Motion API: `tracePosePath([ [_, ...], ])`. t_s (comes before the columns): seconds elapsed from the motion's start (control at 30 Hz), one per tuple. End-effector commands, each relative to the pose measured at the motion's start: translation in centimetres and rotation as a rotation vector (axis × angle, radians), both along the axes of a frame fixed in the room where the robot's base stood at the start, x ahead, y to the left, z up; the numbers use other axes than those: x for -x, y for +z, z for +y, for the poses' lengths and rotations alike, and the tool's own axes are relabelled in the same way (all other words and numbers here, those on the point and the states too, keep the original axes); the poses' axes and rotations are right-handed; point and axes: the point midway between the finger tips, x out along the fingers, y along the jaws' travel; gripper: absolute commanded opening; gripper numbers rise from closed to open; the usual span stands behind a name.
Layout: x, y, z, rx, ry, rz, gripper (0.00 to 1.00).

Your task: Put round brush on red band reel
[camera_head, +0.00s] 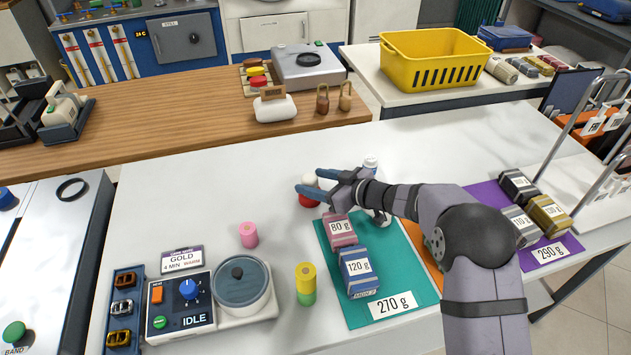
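My gripper (310,181) reaches left over the white table, with its two blue fingers apart. A small white rounded piece (309,180) shows between the fingertips, and it may be the round brush. A red round piece (308,201) shows directly below it, partly hidden by the lower finger, and it may be the red band reel. I cannot tell whether the fingers press on the white piece or whether it touches the red one.
A pink reel (248,235) and stacked yellow and green reels (306,283) stand nearby. Weights labelled 80 g (340,230) and 120 g (359,270) lie on a teal mat (405,279). A small bottle (370,164) stands behind my wrist.

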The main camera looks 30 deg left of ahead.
Motion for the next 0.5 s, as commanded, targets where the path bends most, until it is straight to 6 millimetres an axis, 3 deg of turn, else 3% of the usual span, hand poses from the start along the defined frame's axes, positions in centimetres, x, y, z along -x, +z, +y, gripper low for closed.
tracePosePath([
  [0.27,0.0,0.4,-0.3,0.000,-0.001,0.000,0.54],
  [0.5,0.5,1.6,-3.0,-0.001,-0.003,0.000,0.54],
])
